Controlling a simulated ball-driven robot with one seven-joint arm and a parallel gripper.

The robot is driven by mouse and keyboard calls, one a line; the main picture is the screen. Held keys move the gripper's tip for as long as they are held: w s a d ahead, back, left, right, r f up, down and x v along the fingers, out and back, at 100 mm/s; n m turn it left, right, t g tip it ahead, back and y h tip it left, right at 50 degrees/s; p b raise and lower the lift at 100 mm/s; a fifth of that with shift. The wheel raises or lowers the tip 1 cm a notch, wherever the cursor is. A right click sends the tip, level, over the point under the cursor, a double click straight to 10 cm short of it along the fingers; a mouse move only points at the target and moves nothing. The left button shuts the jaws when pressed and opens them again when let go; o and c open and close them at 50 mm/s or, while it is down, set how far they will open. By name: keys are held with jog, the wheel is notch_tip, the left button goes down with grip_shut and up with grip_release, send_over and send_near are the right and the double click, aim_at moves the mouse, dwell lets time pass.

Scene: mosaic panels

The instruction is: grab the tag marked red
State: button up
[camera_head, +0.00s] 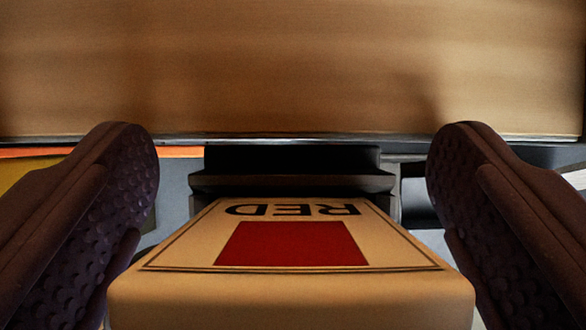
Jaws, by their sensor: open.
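The tag marked red (292,290) is a pale block with the word RED, upside down in the picture, above a red patch and inside a thin dark border. It fills the lower middle of the view. My gripper (292,190) is open, with one dark, dimpled finger on each side of the tag. The fingertips reach past the tag's far edge. A gap shows between each finger and the tag's far part; near the bottom the fingers come close to its sides, and I cannot tell whether they touch.
A dark stepped holder (292,168) stands just behind the tag. A wide brown wooden surface (290,65) spans the top of the view, with a thin dark edge below it. Orange and yellow patches show at left, beyond the left finger. Grey floor or panel shows between.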

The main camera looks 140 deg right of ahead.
jog(key=shift+c, duration=0.4)
jog(key=c, duration=0.9)
jog(key=shift+c, duration=0.2)
